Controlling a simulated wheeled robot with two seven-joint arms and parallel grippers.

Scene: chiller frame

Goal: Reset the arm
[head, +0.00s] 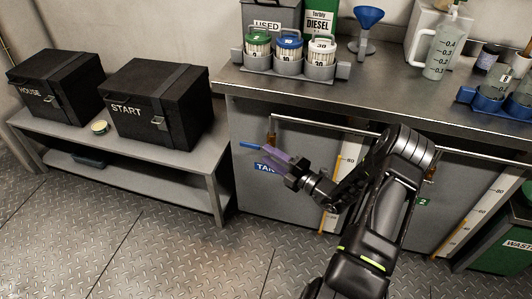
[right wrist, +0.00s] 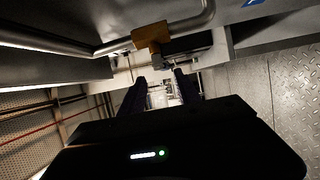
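My right arm reaches in from the lower right of the head view. Its gripper (head: 262,157) is in front of the grey cabinet door (head: 250,190) marked with a blue, partly covered label. In the right wrist view, its two dark fingers (right wrist: 160,88) stand apart with nothing visible held between them. A metal rail (head: 310,122) with an orange-brown bracket (head: 271,138) runs just above the gripper. The bracket also shows close above the fingers in the right wrist view (right wrist: 152,37). I cannot tell whether the gripper touches it. My left gripper is not in view.
The steel counter (head: 390,95) holds a rack of lidded jars (head: 290,62), a blue funnel (head: 367,25) and a jug (head: 440,50). A low bench (head: 200,170) at left carries black boxes marked HOUSE (head: 55,85) and START (head: 155,105). The floor at lower left is clear.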

